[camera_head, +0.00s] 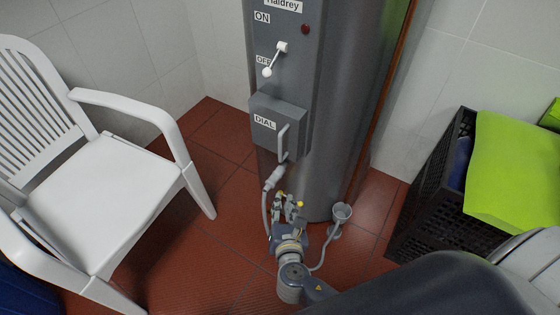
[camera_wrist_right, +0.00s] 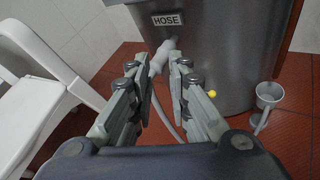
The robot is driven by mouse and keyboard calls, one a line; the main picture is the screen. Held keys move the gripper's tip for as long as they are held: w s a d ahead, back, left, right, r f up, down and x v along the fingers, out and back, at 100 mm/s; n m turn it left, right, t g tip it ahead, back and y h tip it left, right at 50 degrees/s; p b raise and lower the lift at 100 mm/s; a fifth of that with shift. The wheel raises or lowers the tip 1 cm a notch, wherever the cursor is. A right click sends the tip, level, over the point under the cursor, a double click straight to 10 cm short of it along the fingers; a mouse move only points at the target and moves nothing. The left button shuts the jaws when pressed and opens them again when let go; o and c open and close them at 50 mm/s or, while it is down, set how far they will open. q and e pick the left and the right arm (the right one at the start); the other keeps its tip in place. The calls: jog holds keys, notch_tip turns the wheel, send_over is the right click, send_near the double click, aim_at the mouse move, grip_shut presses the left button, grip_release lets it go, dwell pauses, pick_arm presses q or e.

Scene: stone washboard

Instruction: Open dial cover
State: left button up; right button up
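The dial cover (camera_head: 275,128) is a grey box labelled DIAL on the front of a tall grey cylindrical machine (camera_head: 340,130). It looks shut, with a light vertical bar handle (camera_head: 283,143) on its front. My right gripper (camera_head: 288,203) is below the cover and apart from it, low near the machine's base. In the wrist view, the right gripper (camera_wrist_right: 160,72) has its fingers spread. A grey hose connector (camera_wrist_right: 162,56) shows beyond and between the fingertips, under a HOSE label; I see no grip on it. The dial behind the cover is hidden. My left gripper is not in view.
A white lever (camera_head: 274,60) sits above the cover near the ON and OFF labels. A white chair (camera_head: 100,200) stands left. A black crate (camera_head: 440,215) with green cloth (camera_head: 510,175) is right.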

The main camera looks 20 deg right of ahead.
aim_at(280, 151)
notch_tip(280, 151, up, 11)
jog(key=n+t+h+b, duration=0.2)
jog(key=n+t, duration=0.1)
jog(key=t, duration=0.1)
jog(key=x, duration=1.1)
jog(key=shift+w+a+f+b, duration=0.1)
jog(key=shift+a+f+b, duration=0.15)
jog(key=shift+b, duration=0.15)
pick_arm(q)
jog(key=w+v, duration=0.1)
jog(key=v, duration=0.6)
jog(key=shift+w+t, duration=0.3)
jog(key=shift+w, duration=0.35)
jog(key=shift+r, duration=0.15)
pick_arm(e)
grip_shut()
